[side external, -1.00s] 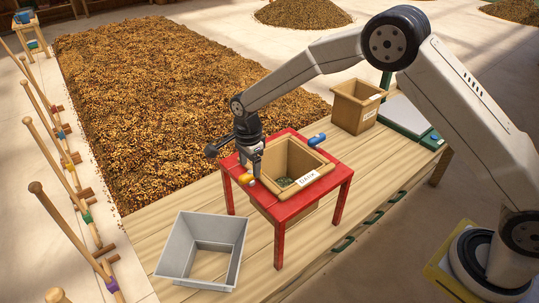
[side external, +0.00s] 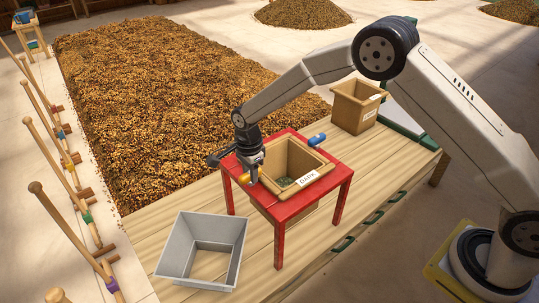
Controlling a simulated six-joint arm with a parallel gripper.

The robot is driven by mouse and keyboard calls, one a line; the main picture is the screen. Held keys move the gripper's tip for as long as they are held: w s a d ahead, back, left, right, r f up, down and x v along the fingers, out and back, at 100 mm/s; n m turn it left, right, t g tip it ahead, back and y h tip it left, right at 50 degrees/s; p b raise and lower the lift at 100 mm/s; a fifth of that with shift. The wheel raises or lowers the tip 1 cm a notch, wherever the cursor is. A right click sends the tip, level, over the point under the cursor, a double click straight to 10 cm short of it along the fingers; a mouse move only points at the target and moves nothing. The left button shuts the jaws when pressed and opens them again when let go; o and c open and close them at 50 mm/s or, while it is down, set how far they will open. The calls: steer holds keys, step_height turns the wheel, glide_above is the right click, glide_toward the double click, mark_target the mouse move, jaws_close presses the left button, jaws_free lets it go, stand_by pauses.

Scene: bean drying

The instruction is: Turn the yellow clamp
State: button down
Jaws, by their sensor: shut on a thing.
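The yellow clamp (side external: 246,177) sits on the left edge of the wooden box (side external: 303,164) that is set in the red stand (side external: 339,177). My gripper (side external: 253,176) is down at the clamp with its fingers shut on it. The fingers partly hide the clamp, so its exact angle is hard to tell.
An empty grey metal bin (side external: 228,263) stands on the planks (side external: 185,205) at front left. Another wooden box (side external: 358,106) stands behind the red stand, near a green-edged scale (side external: 408,123). Beans cover the bed (side external: 170,90) behind. Wooden rakes line the left.

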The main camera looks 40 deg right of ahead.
steer(key=shift+n, duration=0.5)
steer(key=n, duration=0.3)
steer(key=shift+n, duration=0.3)
steer(key=n, duration=0.4)
steer(key=shift+n, duration=0.3)
steer(key=n, duration=0.8)
steer(key=shift+n, duration=0.4)
steer(key=shift+c, duration=2)
jaws_free()
steer(key=shift+r, duration=0.1)
steer(key=shift+r, duration=3.85)
